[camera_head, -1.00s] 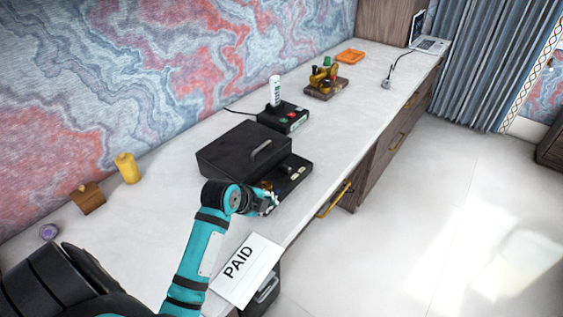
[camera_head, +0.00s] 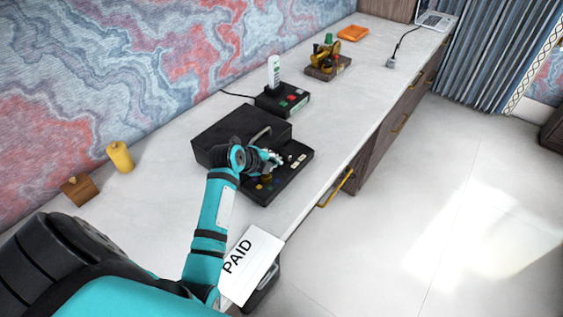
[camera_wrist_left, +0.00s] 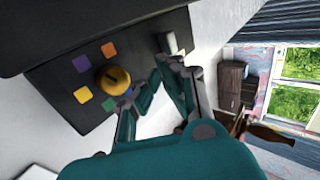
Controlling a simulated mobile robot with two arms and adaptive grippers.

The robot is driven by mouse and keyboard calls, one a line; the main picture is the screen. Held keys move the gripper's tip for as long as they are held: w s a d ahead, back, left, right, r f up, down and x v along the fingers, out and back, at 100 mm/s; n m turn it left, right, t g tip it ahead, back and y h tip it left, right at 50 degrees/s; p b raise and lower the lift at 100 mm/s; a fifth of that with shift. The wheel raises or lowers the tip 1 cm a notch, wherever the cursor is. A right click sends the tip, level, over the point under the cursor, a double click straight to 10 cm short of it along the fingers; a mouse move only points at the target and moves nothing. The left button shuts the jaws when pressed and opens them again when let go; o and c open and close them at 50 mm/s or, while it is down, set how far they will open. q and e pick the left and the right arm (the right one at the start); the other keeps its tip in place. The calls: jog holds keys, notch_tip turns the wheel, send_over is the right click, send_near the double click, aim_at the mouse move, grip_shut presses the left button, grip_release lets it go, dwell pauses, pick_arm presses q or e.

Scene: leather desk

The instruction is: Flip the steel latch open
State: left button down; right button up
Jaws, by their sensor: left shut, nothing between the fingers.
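A black box (camera_head: 222,138) with a silver bar handle stands on the desk (camera_head: 175,130). In front of it is a black panel (camera_head: 262,192) with a yellow knob and coloured squares. In the left wrist view, the yellow knob (camera_wrist_left: 112,80) sits among orange, purple and green squares on the panel. A pale grey metal piece (camera_wrist_left: 172,42), which may be the steel latch, stands on the panel beside the knob. My left gripper (camera_head: 278,157) is shut and empty over the panel. Its fingertips (camera_wrist_left: 166,60) are close to the grey piece; contact is unclear. My right gripper is out of view.
A black button box (camera_head: 282,100) with a white upright object stands behind, then a brass device (camera_head: 327,65) and an orange tray (camera_head: 353,33). A PAID card (camera_head: 245,262) is at the front edge. A yellow cylinder (camera_head: 120,157) and wooden block (camera_head: 76,190) stand left.

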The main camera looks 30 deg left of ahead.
aim_at(287, 163)
pick_arm(q)
jog(key=x, duration=0.4)
jog(key=shift+w+d+f, duration=0.1)
jog(key=shift+w+f, duration=0.05)
jog(key=shift+w, duration=0.1)
jog(key=shift+w+f, duration=0.55)
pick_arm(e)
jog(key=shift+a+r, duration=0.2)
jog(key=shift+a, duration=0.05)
